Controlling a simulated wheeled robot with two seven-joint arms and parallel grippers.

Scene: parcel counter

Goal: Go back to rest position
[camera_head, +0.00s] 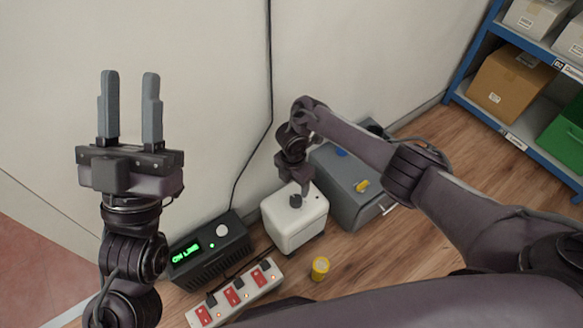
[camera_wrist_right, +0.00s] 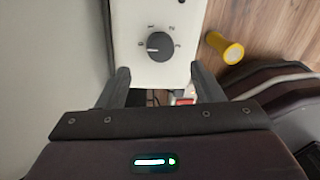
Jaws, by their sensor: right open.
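My left gripper (camera_head: 130,108) is raised at the left of the head view, fingers up and apart, with nothing between them. My right arm reaches in from the right, and its gripper (camera_head: 301,186) points down at the top of a white box (camera_head: 295,226) on the floor. The right wrist view shows the right gripper (camera_wrist_right: 161,88) open, its fingers on either side of the box's near edge. The dark dial (camera_wrist_right: 159,44) on the white box is just beyond the fingertips, apart from them. I cannot tell whether the fingers touch the box.
A black unit with a green display (camera_head: 208,251) and a power strip (camera_head: 235,294) with red switches lie left of the box. A grey case (camera_head: 350,186) stands right, a yellow cylinder (camera_head: 320,268) in front. Blue shelving (camera_head: 513,138) is at the far right.

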